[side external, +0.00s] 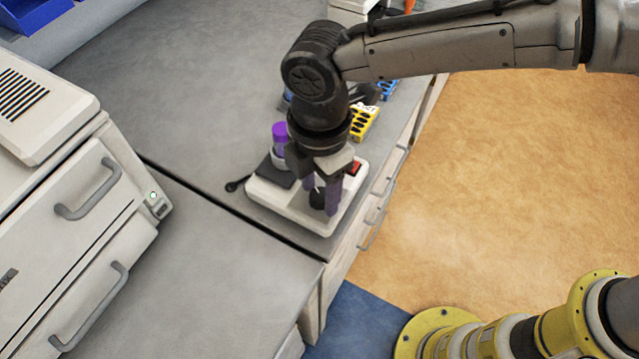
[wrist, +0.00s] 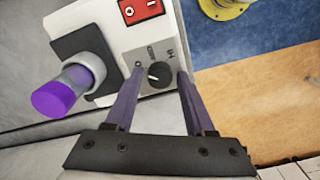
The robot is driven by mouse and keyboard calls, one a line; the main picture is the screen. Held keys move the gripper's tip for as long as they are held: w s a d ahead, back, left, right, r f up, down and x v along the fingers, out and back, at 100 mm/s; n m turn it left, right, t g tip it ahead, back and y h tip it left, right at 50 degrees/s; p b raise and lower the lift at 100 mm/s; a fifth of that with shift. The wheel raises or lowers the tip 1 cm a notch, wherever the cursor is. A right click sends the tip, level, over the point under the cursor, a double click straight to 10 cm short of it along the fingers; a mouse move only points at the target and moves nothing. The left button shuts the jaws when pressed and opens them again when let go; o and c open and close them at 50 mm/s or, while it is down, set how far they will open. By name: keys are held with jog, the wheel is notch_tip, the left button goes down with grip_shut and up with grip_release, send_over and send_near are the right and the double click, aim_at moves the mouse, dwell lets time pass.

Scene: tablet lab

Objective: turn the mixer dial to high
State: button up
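The mixer (side external: 268,199) is a white box on the grey bench, with a dark pad and a purple-capped tube (side external: 280,140). Its black round dial (wrist: 160,75) sits on a grey panel with small markings, one resembling an H at the right. A pale pointer mark shows on the dial, but its exact setting is too small to read. My gripper (wrist: 160,74) is open, pointing down, with one purple-grey finger on each side of the dial. Whether either finger touches it I cannot tell. The dial also shows in the side view (side external: 317,199), partly behind a finger.
A red rocker switch (wrist: 140,10) sits beside the dial panel. The tube (wrist: 62,95) stands close to my left finger in the wrist view. A yellow rack (side external: 363,123) is behind the mixer. The bench edge is just right of it; the bench in front is clear.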

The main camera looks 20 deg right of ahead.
grip_shut()
jog(key=m, duration=0.4)
jog(key=shift+r+m, duration=0.1)
jog(key=shift+m, duration=0.2)
jog(key=m, duration=1)
jog(key=shift+m, duration=0.4)
jog(key=m, duration=0.4)
jog(key=shift+m, duration=0.4)
